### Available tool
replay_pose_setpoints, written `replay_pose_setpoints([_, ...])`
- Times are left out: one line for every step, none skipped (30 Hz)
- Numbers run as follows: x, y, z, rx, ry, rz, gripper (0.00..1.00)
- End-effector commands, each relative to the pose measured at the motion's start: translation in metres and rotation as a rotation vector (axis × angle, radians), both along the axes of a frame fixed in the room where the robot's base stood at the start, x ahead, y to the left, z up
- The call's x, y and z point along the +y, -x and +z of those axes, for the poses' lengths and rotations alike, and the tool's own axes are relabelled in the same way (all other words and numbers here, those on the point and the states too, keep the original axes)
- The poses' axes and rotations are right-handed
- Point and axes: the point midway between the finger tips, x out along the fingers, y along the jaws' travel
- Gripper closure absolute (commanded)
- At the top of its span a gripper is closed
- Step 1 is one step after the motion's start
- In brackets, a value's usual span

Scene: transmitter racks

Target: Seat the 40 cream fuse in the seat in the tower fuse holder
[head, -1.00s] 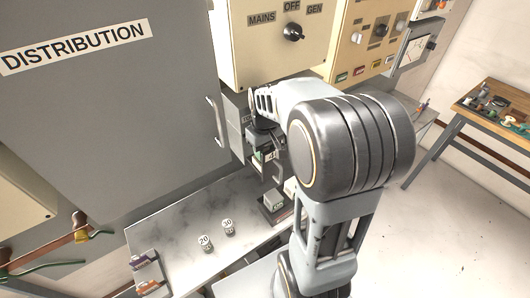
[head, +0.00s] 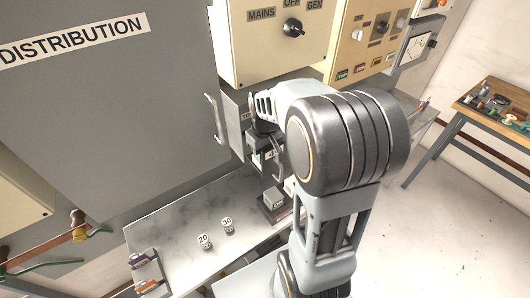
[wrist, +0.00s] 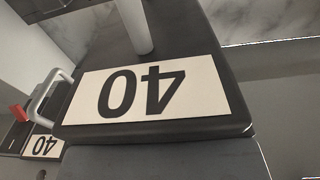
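A large cream label reading 40, upside down, sits on a dark block (wrist: 215,128) that fills the middle of the wrist view. I cannot tell whether this block is the fuse or part of the holder. A second, smaller 40 label (wrist: 43,147) shows at the lower left of that view, beside a pale loop handle (wrist: 48,98) and a red piece. In the head view my gripper (head: 266,150) points down at the tower below the panels, mostly hidden by my arm. Its fingertips are not clear in either view, and neither is any grip.
Round fuses marked 20 (head: 204,241) and 30 (head: 227,223) stand on the marbled bench (head: 180,222). A small block (head: 274,200) stands near its right end. The grey distribution cabinet (head: 110,120) is left, a wooden table (head: 490,125) right. Floor between is clear.

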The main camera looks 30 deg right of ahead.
Motion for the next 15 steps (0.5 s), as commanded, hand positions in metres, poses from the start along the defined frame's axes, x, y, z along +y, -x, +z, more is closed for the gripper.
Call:
replay_pose_setpoints([0.0009, 0.0038, -0.0082, 0.019, -0.004, 0.0, 0.57])
replay_pose_setpoints([0.001, 0.0039, -0.0085, 0.019, -0.005, 0.0, 0.55])
replay_pose_setpoints([0.0011, 0.004, -0.0088, 0.02, -0.005, 0.0, 0.51])
replay_pose_setpoints([0.0012, 0.0041, -0.0091, 0.02, -0.005, 0.0, 0.48])
replay_pose_setpoints([0.0013, 0.0041, -0.0093, 0.021, -0.006, 0.0, 0.45])
replay_pose_setpoints([0.002, 0.004, -0.0096, 0.021, -0.006, 0.001, 0.41])
replay_pose_setpoints([0.0025, 0.004, -0.0097, 0.022, -0.007, 0.001, 0.4])
replay_pose_setpoints([0.0029, 0.0039, -0.0099, 0.022, -0.007, 0.001, 0.4])
replay_pose_setpoints([0.0034, 0.0039, -0.01, 0.022, -0.008, 0.002, 0.4])
replay_pose_setpoints([0.0037, 0.0038, -0.01, 0.022, -0.008, 0.002, 0.4])
replay_pose_setpoints([0.004, 0.0037, -0.0101, 0.022, -0.009, 0.002, 0.4])
replay_pose_setpoints([0.0043, 0.0038, -0.0101, 0.022, -0.009, 0.002, 0.4])
replay_pose_setpoints([0.0045, 0.0037, -0.0102, 0.022, -0.009, 0.003, 0.4])
replay_pose_setpoints([0.0047, 0.0037, -0.0102, 0.022, -0.009, 0.003, 0.4])
replay_pose_setpoints([0.0049, 0.0037, -0.0103, 0.022, -0.009, 0.003, 0.4])
